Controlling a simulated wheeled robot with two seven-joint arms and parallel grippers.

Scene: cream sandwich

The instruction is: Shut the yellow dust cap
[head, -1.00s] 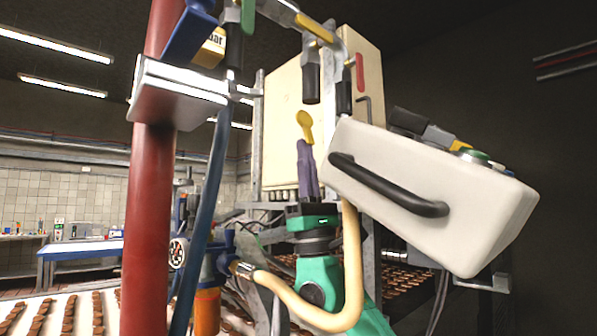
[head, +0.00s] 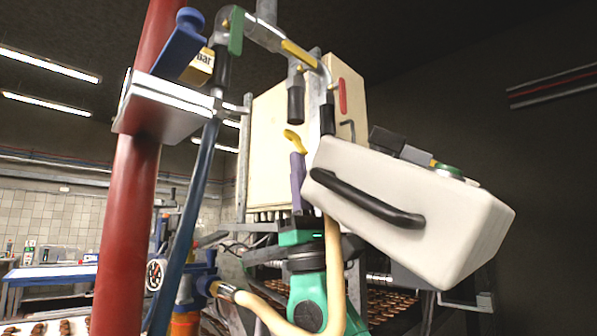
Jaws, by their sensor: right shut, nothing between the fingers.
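The yellow dust cap (head: 295,141) shows in the middle of the head view, just above the purple fingers of my right gripper (head: 297,157). Its rounded part faces up and to the left, and it looks tilted. A black-sleeved coupling (head: 296,104) hangs from the pipe a little above it, with a visible gap between them. My right gripper is shut and empty, its fingers pointing up with the tips at the cap's lower end. I cannot tell whether they touch it. My left gripper is not in view.
A white box with a black handle (head: 430,215) stands close on the right. A cream cabinet (head: 270,150) is behind the fingers. A red post (head: 128,230) and a blue hose (head: 190,220) stand on the left. A cream hose (head: 334,270) passes in front of my right arm.

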